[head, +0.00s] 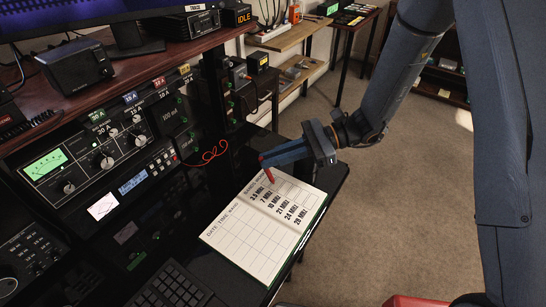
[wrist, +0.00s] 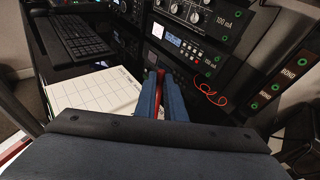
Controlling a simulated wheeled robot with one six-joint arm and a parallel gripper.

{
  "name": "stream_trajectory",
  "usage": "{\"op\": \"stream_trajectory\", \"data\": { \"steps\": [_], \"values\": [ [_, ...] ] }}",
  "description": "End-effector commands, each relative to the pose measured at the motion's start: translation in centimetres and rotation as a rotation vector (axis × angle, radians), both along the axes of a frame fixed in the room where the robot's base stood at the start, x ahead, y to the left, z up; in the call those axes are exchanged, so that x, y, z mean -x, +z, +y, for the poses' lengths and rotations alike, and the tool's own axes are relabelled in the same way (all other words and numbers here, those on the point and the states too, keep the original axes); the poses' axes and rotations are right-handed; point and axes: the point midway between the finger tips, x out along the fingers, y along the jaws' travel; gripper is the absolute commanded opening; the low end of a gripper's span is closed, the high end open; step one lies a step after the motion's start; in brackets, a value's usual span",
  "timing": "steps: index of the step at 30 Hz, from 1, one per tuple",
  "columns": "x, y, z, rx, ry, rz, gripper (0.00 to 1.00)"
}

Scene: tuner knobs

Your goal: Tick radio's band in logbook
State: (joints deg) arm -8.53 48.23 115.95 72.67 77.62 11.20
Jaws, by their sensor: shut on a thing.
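The logbook (head: 245,239) lies open on the dark desk. Its left page has a "DATE TIME BAND" grid, and its right page lists several MHz bands with blank boxes beside them. It also shows in the wrist view (wrist: 100,92). My gripper (head: 265,158) is shut on a red pen (head: 269,175), which points down over the upper right page near the top band rows. I cannot tell whether its tip touches the paper. In the wrist view the pen (wrist: 160,74) shows between the fingers. The radio's blue display (head: 132,183) is lit but too small to read.
A tuner panel (head: 85,163) with a green meter and knobs stands behind the logbook at left. A keyboard (head: 172,286) lies at its front left. A red cable (head: 212,154) loops at the panel's right. Open floor lies to the right.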

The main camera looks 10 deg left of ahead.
Motion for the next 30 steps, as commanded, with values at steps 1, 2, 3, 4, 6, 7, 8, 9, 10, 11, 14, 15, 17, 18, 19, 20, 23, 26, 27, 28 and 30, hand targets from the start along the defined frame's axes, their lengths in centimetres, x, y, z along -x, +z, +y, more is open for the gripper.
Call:
{"op": "stream_trajectory", "data": {
  "steps": [1, 2, 3, 4, 6, 7, 8, 9, 10, 11, 14, 15, 17, 18, 19, 20, 23, 26, 27, 28, 30],
  "values": [
    [0.00, 0.00, 0.00, 0.000, 0.000, 0.000, 0.00],
    [0.00, 0.00, 0.00, 0.000, 0.000, 0.000, 0.00],
    [0.00, 0.00, 0.00, 0.000, 0.000, 0.000, 0.00],
    [0.00, 0.00, 0.00, 0.000, 0.000, 0.000, 0.00],
    [0.00, 0.00, 0.00, 0.000, 0.000, 0.000, 0.00],
    [0.00, 0.00, 0.00, 0.000, 0.000, 0.000, 0.00],
    [0.00, 0.00, 0.00, 0.000, 0.000, 0.000, 0.00],
    [0.00, -0.01, 0.00, 0.000, 0.000, 0.000, 0.00],
    [-0.01, -0.03, -0.01, 0.000, 0.000, 0.000, 0.00],
    [0.00, -0.04, 0.00, 0.000, 0.000, 0.000, 0.00],
    [0.00, -0.12, -0.01, 0.000, 0.000, 0.000, 0.00],
    [-0.01, -0.17, -0.01, 0.000, 0.000, 0.000, 0.00],
    [0.00, -0.22, 0.00, 0.000, 0.000, 0.000, 0.00],
    [0.00, -0.26, 0.00, 0.000, 0.000, 0.000, 0.00],
    [-0.01, -0.29, -0.01, 0.000, 0.000, 0.000, 0.00],
    [-0.01, -0.31, -0.01, 0.000, 0.000, 0.000, 0.00],
    [0.00, -0.41, -0.01, 0.000, 0.000, 0.000, 0.00],
    [-0.01, -0.50, -0.01, 0.000, 0.000, 0.000, 0.00],
    [-0.01, -0.53, -0.01, 0.000, 0.000, 0.000, 0.00],
    [-0.02, -0.56, -0.01, 0.000, 0.000, 0.000, 0.00],
    [-0.01, -0.62, -0.01, 0.000, 0.000, 0.000, 0.00]
  ]
}}
